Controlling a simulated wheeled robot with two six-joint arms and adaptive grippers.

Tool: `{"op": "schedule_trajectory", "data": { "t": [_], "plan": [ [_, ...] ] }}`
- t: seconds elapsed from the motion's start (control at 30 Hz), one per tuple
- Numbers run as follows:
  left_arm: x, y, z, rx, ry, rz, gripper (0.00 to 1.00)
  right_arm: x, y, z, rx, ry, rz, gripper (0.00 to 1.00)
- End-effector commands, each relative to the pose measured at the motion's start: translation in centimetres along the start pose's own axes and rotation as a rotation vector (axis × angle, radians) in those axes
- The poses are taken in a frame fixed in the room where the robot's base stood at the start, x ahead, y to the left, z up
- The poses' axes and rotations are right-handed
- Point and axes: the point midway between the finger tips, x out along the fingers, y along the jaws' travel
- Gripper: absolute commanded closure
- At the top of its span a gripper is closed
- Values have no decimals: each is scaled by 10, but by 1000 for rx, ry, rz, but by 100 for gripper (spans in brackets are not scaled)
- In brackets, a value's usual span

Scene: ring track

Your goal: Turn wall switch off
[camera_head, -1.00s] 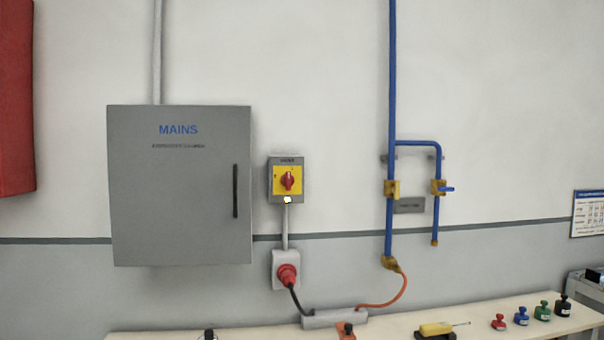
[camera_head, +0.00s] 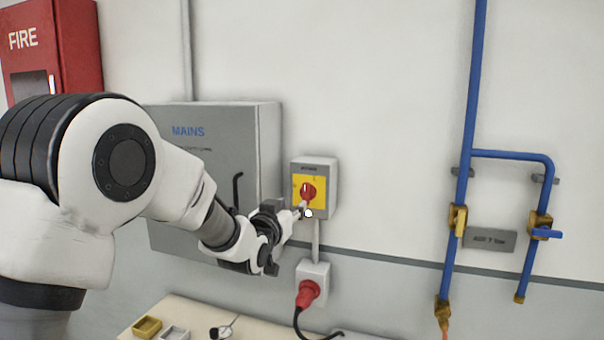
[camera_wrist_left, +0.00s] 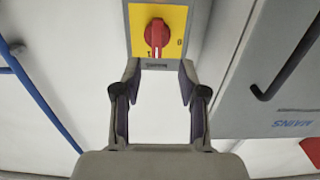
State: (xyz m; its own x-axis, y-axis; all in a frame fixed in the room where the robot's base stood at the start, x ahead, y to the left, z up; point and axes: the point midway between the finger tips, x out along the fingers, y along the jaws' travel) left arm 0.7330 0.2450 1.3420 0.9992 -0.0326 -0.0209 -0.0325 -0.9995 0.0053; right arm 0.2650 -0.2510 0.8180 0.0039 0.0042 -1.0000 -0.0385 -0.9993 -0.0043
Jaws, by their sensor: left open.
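The wall switch (camera_head: 310,188) is a small grey box with a yellow plate and a red rotary knob (camera_head: 308,191). It is mounted on the wall right of the grey MAINS cabinet. My left gripper (camera_head: 303,211) is at the lower left of the knob. In the left wrist view the knob (camera_wrist_left: 157,34) is upside down, beyond the fingertips, with its pointer along the vertical. There my left gripper (camera_wrist_left: 158,75) is open, its fingers apart with nothing between them. I cannot tell from the head view whether a fingertip touches the switch. My right gripper is not in view.
The MAINS cabinet (camera_head: 262,150) with its black handle stands close behind my left arm. A red plug (camera_head: 308,292) in a grey socket sits below the switch. Blue pipes (camera_head: 464,180) run on the right. A bench (camera_head: 185,302) with small trays is below. The wall between switch and pipes is free.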

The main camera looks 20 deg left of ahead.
Motion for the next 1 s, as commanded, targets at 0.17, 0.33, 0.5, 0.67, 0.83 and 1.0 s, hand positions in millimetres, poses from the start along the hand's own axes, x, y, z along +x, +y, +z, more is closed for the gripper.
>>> {"op": "schedule_trajectory", "data": {
  "t": [0.17, 0.33, 0.5, 0.67, 0.83, 1.0],
  "plan": [
    [15, 1, -21, 3, 29, 2, 58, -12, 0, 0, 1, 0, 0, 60],
    [48, 1, -22, 3, 26, 2, 58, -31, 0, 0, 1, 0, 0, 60],
    [73, 1, -21, 2, 26, 2, 58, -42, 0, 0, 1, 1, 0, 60],
    [79, 1, -18, 2, 26, 2, 58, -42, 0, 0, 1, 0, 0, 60],
    [78, 1, -17, 2, 26, 2, 72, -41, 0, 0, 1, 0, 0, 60],
    [78, 1, -17, 3, 25, 2, 100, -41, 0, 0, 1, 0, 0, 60]
  ]
}}
